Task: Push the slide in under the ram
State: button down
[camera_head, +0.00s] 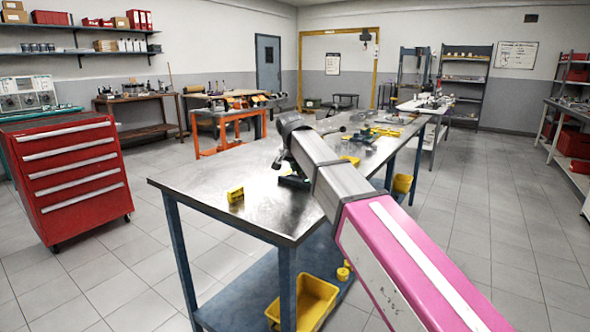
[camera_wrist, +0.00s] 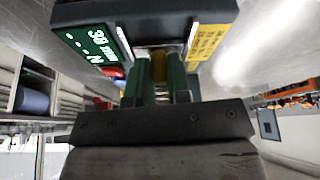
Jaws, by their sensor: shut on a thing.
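In the wrist view my gripper (camera_wrist: 160,88) is shut, its two green fingers close together on a small yellowish part (camera_wrist: 159,66). I cannot tell whether this part belongs to the slide. Directly beyond the fingertips is a grey device with a green number display (camera_wrist: 92,50) and a yellow label (camera_wrist: 207,42). The ram and the body of the slide cannot be made out. In the head view a small dark teal device (camera_head: 294,182) stands on the metal bench (camera_head: 205,180), below the end of my arm, which hides the fingertips.
A yellow block (camera_head: 235,194) lies on the bench left of the device. Tools and yellow pieces (camera_head: 385,132) lie toward the far end. A yellow bin (camera_head: 312,299) is on the lower shelf. A red drawer cabinet (camera_head: 72,170) stands left. The bench's near left part is mostly clear.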

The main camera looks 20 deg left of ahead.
jog(key=w, duration=0.2)
jog(key=shift+w+d, duration=0.3)
jog(key=shift+d, duration=0.05)
jog(key=c, duration=1.1)
grip_release()
jog(key=shift+r, duration=0.1)
jog(key=v, duration=1)
jog(key=shift+s+r, duration=0.15)
jog(key=shift+r, duration=0.2)
